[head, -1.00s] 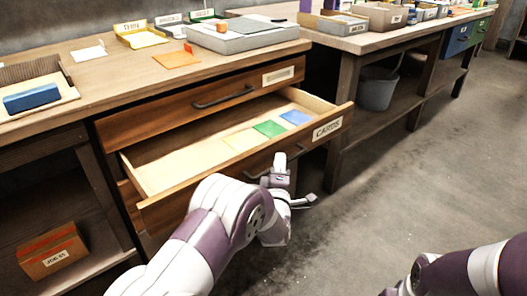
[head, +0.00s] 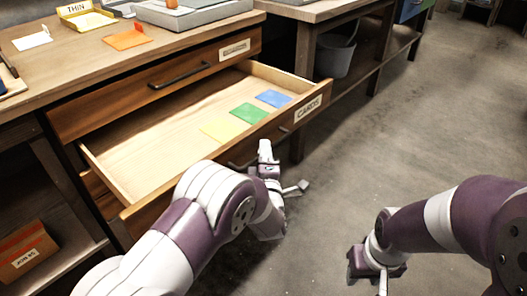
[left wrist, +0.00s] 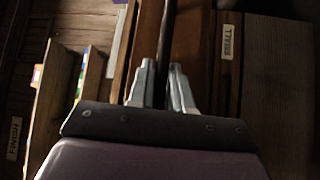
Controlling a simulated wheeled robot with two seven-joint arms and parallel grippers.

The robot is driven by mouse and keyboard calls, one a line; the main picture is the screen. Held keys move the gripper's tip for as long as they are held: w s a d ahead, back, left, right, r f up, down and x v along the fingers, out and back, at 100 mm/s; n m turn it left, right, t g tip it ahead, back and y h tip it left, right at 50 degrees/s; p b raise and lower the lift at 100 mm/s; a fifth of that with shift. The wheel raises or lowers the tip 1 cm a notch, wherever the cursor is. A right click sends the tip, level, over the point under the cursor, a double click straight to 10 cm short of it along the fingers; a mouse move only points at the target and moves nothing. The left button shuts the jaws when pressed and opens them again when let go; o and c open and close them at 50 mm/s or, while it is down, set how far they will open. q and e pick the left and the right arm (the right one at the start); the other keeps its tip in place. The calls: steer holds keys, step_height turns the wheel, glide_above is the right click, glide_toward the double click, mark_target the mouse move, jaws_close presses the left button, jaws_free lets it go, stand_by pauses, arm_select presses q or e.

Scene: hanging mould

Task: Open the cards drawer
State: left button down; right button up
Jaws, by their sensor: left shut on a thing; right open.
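The cards drawer (head: 309,108), with a CARDS label on its wooden front, stands well out of the bench. Yellow, green and blue cards (head: 247,113) lie flat inside at its right end; the rest of its floor is bare. My left gripper (head: 264,165) is at the drawer front, shut on its dark bar handle (head: 284,131). In the left wrist view the handle (left wrist: 167,40) runs between the two fingers of the gripper (left wrist: 163,85). My right gripper (head: 376,268) is open and empty, low over the floor at the right, away from the drawer.
A closed drawer with a dark handle (head: 180,75) sits above the open one. The bench top (head: 80,75) holds an orange card (head: 125,40) and a grey tray. A grey bucket (head: 336,57) stands under the neighbouring bench. The floor (head: 420,130) in front is clear.

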arm_select(q)
steer(key=c, duration=1.2)
jaws_free()
steer(key=shift+o, duration=0.2)
steer(key=shift+s, duration=0.25)
steer(key=s+d+f+p, duration=0.1)
steer(key=s+p, duration=0.3)
steer(key=s, duration=0.8)
steer(key=shift+d+f, duration=0.2)
steer(key=shift+f, duration=0.2)
